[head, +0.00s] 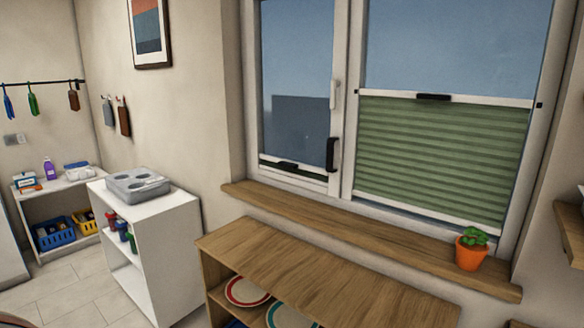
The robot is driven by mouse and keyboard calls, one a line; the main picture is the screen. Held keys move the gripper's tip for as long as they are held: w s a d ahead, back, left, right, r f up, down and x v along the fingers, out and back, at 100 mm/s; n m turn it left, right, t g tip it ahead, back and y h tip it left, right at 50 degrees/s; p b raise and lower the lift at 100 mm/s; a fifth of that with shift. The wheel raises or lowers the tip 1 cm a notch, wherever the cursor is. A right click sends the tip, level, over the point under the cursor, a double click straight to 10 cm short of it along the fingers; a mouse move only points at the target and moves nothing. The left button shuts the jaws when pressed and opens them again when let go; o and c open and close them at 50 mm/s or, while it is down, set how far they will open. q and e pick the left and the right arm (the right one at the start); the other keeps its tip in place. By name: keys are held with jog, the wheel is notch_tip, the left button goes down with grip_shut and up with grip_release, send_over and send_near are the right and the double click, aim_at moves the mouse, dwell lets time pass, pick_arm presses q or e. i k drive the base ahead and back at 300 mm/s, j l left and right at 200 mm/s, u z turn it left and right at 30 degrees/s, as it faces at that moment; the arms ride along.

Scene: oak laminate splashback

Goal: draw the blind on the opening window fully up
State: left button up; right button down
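The window has two panes side by side. The left sash (339,120) carries a black handle (331,155) on its right stile, which marks it as the opening one; a white fitting (334,93) sits above the handle. Its blind (298,171) is gathered low, with a thin green strip under a white rail. A black grip (288,167) is on that rail, and the glass above is bare. On the right pane, a green pleated blind (440,160) covers the lower part, its top rail with a black grip (433,97) partway up. Neither gripper is in view.
A wooden sill (350,232) runs below the window, with a potted plant (471,252) at its right end. A wooden cabinet (320,275) holding plates stands in front. A white shelf unit (165,235) with a grey tray (138,186) stands left. Floor (70,285) shows at lower left.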

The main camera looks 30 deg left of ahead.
aim_at(282, 162)
jog(key=i+j+z, duration=0.1)
jog(key=j+z, duration=0.15)
jog(key=j, duration=1.75)
